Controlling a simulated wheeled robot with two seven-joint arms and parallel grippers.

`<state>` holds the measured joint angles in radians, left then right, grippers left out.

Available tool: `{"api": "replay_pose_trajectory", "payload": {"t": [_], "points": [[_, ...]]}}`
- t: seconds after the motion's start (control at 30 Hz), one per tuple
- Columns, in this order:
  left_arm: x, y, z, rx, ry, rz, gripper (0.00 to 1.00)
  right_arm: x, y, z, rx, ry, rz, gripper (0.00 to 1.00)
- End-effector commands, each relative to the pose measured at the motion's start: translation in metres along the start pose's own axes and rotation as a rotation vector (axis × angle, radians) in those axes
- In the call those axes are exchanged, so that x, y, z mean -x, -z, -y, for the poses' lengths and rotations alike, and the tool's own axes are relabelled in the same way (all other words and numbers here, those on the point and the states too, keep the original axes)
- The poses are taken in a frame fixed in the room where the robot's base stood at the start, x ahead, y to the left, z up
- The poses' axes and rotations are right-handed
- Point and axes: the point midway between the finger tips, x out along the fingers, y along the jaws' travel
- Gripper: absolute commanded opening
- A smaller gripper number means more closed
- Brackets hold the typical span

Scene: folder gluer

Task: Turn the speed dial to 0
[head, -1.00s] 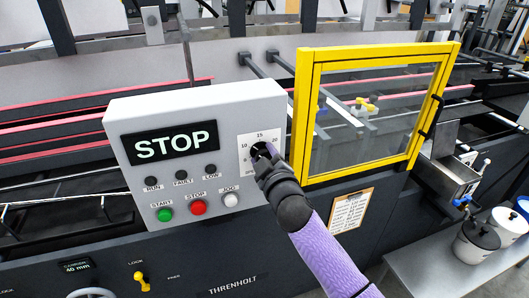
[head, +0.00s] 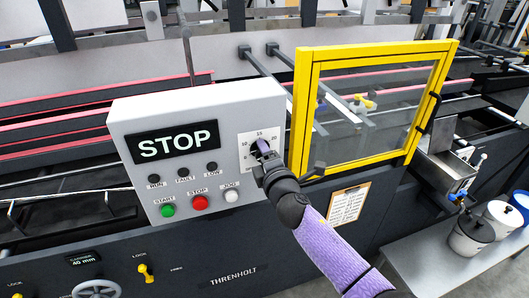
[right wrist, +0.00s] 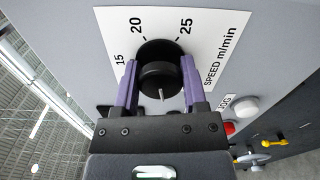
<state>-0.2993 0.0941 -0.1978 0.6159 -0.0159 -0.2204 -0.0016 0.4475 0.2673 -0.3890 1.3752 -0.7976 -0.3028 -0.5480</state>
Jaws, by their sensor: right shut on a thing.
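The speed dial (right wrist: 160,62) is a round black knob on a white scale plate on the grey control panel (head: 230,107). In the right wrist view the scale shows 15, 20 and 25 and the words "SPEED m/min". A short pale mark shows low on the knob; I cannot tell which number it indicates. My right gripper (right wrist: 160,88) is shut on the dial, one purple finger on each side. In the head view this gripper (head: 262,152) covers part of the dial and the scale's lower part. My left gripper is not in view.
The panel screen (head: 171,142) reads STOP. Below are three dark lamps and green START, red STOP (head: 200,203) and white JOG (head: 232,195) buttons. A yellow-framed guard door (head: 303,120) stands close to the right. A clipboard (head: 347,203) hangs below it.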

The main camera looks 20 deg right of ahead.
Motion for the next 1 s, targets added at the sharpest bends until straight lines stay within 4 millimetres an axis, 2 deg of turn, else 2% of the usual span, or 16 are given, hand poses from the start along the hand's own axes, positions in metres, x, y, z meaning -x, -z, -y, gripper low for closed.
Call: {"api": "replay_pose_trajectory", "payload": {"t": [0.2, 0.5, 1.0], "points": [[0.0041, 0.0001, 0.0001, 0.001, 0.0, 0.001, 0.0, 0.0004, 0.0, 0.0007, 0.169, 0.004, -0.001, 0.0], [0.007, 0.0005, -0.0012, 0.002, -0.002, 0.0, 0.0, 0.0005, 0.0004, 0.001, 0.325, 0.004, -0.001, 0.0], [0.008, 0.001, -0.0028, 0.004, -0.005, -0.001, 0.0, 0.0005, 0.0008, 0.0016, 0.391, 0.004, -0.002, 0.0]]}}
